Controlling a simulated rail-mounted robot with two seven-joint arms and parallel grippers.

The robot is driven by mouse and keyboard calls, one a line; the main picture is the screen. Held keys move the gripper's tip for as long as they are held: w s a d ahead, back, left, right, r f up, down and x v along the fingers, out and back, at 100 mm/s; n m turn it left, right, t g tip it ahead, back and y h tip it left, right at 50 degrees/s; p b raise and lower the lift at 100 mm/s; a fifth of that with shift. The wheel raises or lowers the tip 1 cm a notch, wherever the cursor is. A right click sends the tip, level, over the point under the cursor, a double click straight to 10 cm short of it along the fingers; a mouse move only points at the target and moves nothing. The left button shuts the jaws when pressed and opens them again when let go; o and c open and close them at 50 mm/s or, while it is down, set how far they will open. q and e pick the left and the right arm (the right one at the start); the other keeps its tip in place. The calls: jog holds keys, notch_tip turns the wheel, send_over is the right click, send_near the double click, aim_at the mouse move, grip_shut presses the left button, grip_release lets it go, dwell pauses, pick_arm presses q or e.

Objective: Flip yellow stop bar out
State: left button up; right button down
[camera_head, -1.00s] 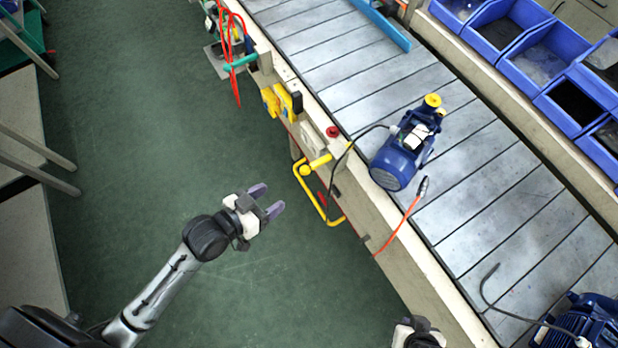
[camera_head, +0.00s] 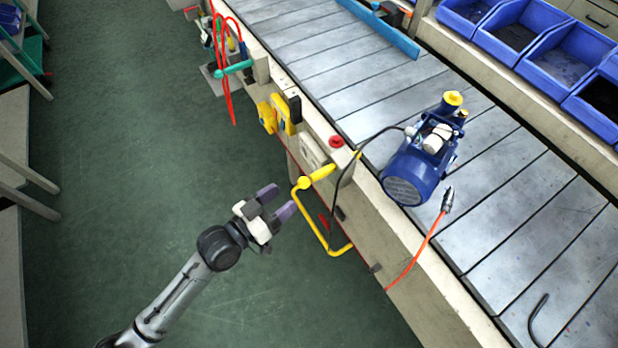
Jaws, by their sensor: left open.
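The yellow stop bar (camera_head: 309,224) is a thin bent rod on the side of the conveyor. It hangs down against the side below a thicker yellow handle-like piece (camera_head: 318,178) with a round knob end. My left gripper (camera_head: 278,202) is open and empty, with its two purple fingers pointing at the bar's upper left bend. The fingertips are close to the bar, and I cannot tell whether one touches it. My right gripper is out of the picture.
The slatted conveyor (camera_head: 365,85) carries a blue pump (camera_head: 418,170) with a black cable. An orange hose (camera_head: 418,252) hangs over the edge. A red button (camera_head: 336,141) and yellow boxes (camera_head: 276,116) sit along the side. The green floor (camera_head: 130,170) on the left is clear.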

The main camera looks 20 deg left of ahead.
aim_at(309, 178)
pick_arm(q)
jog(key=b+x, duration=0.2)
jog(key=x, duration=0.7)
jog(key=shift+w+d, duration=0.1)
jog(key=shift+c, duration=0.4)
jog(key=c, duration=0.6)
grip_shut()
